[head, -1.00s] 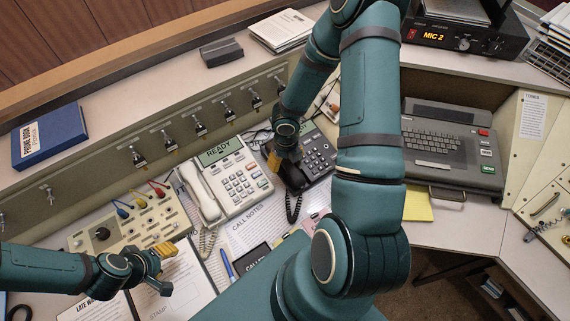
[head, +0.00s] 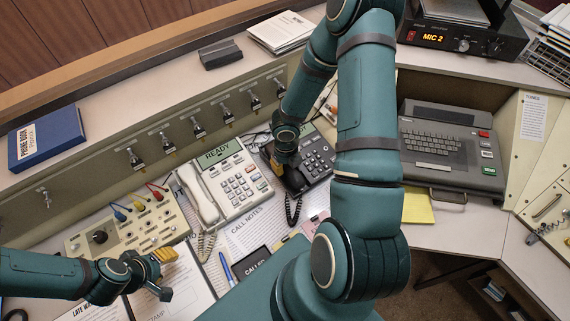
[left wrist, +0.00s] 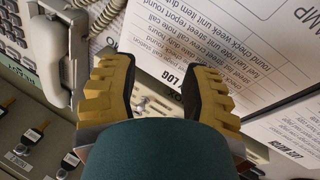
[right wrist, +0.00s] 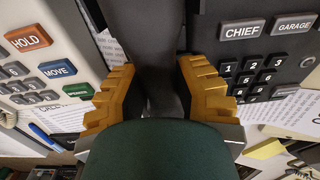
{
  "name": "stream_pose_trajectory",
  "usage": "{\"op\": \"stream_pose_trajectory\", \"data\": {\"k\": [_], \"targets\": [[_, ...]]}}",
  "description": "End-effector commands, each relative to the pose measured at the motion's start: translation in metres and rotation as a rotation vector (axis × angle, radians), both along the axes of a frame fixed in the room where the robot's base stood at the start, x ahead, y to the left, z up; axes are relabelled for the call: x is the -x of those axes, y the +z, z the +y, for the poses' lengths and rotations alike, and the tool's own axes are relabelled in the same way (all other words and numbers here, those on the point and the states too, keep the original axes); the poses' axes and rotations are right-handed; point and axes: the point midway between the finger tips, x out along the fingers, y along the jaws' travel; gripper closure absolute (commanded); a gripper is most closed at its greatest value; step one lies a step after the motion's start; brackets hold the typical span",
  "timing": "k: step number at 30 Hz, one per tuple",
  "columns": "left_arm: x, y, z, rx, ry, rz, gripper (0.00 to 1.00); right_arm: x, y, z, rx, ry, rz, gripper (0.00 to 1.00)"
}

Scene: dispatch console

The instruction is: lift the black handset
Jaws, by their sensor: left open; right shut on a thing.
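The black handset (head: 294,181) lies along the left side of the black desk phone (head: 317,158), its coiled cord hanging at the front. My right gripper (head: 281,166) is over it from above and hides its middle. In the right wrist view the handset (right wrist: 150,40) runs between the two yellow fingers of my right gripper (right wrist: 154,85), which are shut on it. Whether it is clear of its cradle I cannot tell. My left gripper (head: 163,272) is open and empty above the papers at the lower left; it also shows in the left wrist view (left wrist: 158,85).
A white phone (head: 234,185) with a pale handset (head: 199,197) stands close left of the black phone. A knob panel (head: 125,230) and clipboard (head: 175,290) lie near my left gripper. A keyboard terminal (head: 440,150) stands right, beyond my right arm.

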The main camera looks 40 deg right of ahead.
Motion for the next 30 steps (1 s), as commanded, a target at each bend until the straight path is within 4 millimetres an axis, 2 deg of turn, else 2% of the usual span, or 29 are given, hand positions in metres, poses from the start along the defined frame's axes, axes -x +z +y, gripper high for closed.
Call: {"op": "stream_pose_trajectory", "data": {"k": [5, 16, 30], "targets": [[-0.001, 0.008, 0.0, 0.0, 0.002, -0.002, 0.53, 0.0, 0.014, 0.001, -0.002, 0.001, -0.001, 1.0], [-0.002, 0.044, 0.002, 0.005, 0.004, -0.008, 0.53, 0.0, 0.083, 0.0, 0.0, 0.0, -0.001, 1.0], [-0.002, 0.075, 0.002, 0.007, 0.003, -0.007, 0.53, 0.0, 0.122, 0.001, -0.001, 0.0, 0.001, 1.0]]}}
